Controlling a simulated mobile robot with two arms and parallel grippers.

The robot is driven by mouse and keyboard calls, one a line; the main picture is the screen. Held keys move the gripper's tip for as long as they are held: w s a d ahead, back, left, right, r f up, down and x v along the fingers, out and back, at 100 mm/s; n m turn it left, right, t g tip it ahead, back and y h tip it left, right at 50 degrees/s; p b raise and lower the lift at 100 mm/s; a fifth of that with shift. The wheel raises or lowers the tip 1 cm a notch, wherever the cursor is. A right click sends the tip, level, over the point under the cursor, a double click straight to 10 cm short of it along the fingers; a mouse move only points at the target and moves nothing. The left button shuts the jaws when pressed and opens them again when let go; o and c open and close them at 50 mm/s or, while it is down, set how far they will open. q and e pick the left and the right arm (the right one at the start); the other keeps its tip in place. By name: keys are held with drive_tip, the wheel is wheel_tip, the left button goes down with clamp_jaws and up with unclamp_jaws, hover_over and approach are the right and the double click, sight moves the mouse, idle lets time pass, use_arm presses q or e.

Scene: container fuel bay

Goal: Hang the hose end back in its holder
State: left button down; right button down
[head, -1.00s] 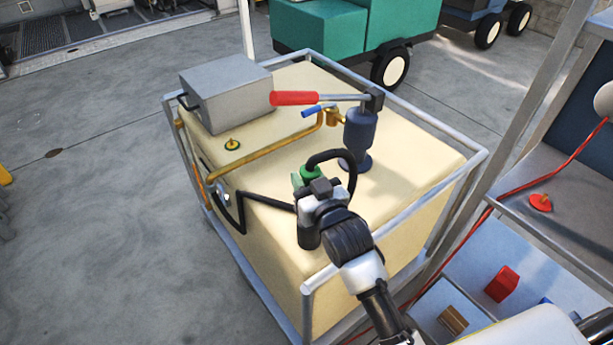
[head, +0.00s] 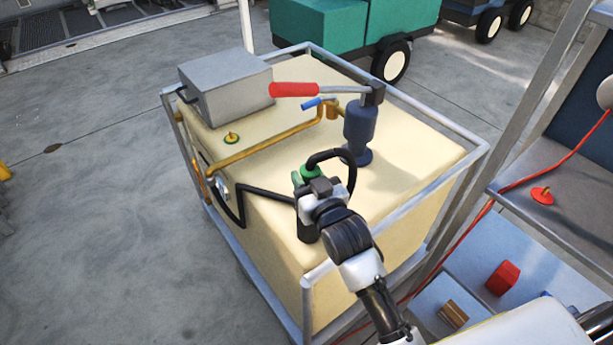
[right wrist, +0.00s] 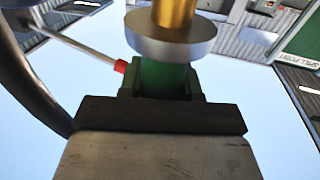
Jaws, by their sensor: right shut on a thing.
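My right gripper (head: 311,188) is shut on the green hose end (head: 309,172) above the near left part of the cream tank (head: 420,150). A black hose (head: 350,165) loops from the hose end toward the blue pump (head: 360,130). A dark upright cylinder (head: 307,232), possibly the holder, shows just below the gripper; the wrist hides part of it, and I cannot tell whether the hose end touches it. In the right wrist view the green hose end (right wrist: 165,80) shows with a grey collar (right wrist: 170,45) and brass tip. My left gripper is not in view.
The pump's red handle (head: 294,90), a brass pipe (head: 265,143) and a grey box (head: 225,90) are on the tank. A grey frame rail (head: 430,120) surrounds it. At right are shelves with a red block (head: 503,278) and a red cable (head: 560,163).

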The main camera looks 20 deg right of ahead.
drive_tip(key=shift+f, duration=0.15)
drive_tip(key=shift+f+b, duration=0.75)
drive_tip(key=shift+f, duration=0.65)
drive_tip(key=c, duration=0.7)
unclamp_jaws()
drive_tip(key=shift+f, duration=0.1)
drive_tip(key=shift+s, duration=0.15)
drive_tip(key=s+d+b, duration=0.1)
drive_tip(key=s, duration=0.9)
drive_tip(key=shift+s+d, duration=0.25)
drive_tip(key=shift+d, duration=0.05)
